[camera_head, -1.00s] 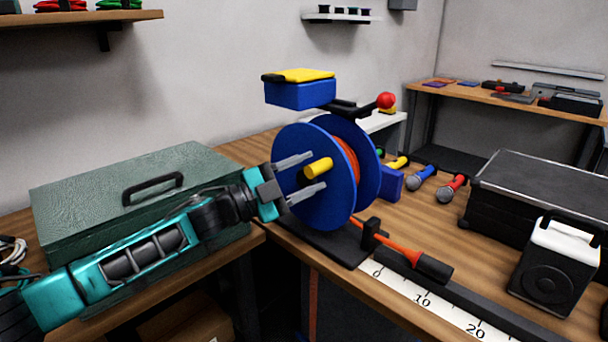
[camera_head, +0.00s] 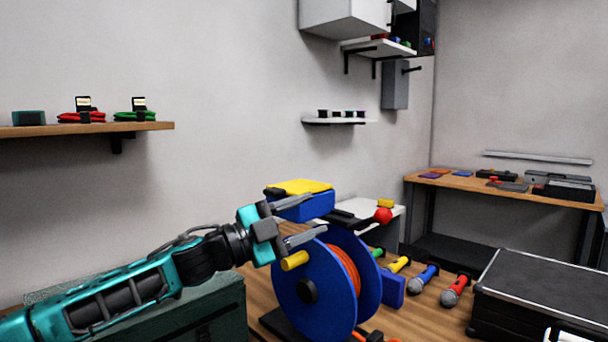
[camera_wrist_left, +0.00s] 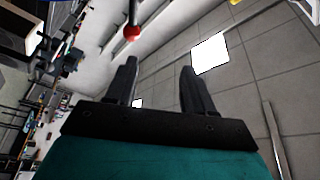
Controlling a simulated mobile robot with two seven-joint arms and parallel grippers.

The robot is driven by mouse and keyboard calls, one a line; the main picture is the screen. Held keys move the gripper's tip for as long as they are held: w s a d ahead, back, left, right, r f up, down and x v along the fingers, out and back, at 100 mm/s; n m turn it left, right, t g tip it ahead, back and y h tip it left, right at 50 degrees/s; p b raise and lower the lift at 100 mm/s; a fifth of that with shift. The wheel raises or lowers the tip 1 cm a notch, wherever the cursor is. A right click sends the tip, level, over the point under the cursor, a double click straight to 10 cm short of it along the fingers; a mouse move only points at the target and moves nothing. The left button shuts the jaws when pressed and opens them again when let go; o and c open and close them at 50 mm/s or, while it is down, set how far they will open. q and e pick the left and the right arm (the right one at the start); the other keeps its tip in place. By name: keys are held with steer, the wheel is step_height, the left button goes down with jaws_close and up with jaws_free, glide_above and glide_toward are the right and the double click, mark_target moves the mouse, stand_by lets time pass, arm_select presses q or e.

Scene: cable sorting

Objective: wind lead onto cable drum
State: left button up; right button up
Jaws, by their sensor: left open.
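The cable drum has blue flanges (camera_head: 318,310) with orange lead (camera_head: 344,268) wound between them. A yellow crank handle (camera_head: 294,261) sticks out of the near flange, above and left of its black hub (camera_head: 308,290). My left gripper (camera_head: 318,216) is open and empty. It is above the handle and apart from it, its fingers overlapping the blue box with the yellow top (camera_head: 302,203) in the picture; I cannot tell whether they touch it. The left wrist view shows the open fingers (camera_wrist_left: 158,68) with nothing between them. My right gripper is out of view.
A red ball knob (camera_head: 383,215) sits on a black arm beside the blue box; a red ball also shows in the left wrist view (camera_wrist_left: 132,33). Several microphones (camera_head: 424,279) lie right of the drum. A black case (camera_head: 540,290) stands further right, a green case (camera_head: 180,315) below my left arm.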

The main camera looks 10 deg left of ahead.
arm_select(q)
step_height(320, 180, up, 6)
steer(key=shift+p, duration=0.55)
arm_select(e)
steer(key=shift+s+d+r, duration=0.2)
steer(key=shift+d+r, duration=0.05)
arm_select(q)
steer(key=n+t+y+b, duration=0.3)
steer(key=n+y+b, duration=0.3)
steer(key=n, duration=0.9)
glide_toward(289, 262)
steer(key=x, duration=0.7)
steer(key=a+x, duration=0.1)
steer(key=x, duration=0.3)
steer(key=shift+w+d+f, duration=0.1)
steer(key=shift+w+f, duration=0.3)
steer(key=shift+w, duration=0.1)
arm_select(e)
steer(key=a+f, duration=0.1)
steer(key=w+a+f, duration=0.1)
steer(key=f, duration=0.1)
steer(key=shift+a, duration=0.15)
arm_select(q)
jaws_close()
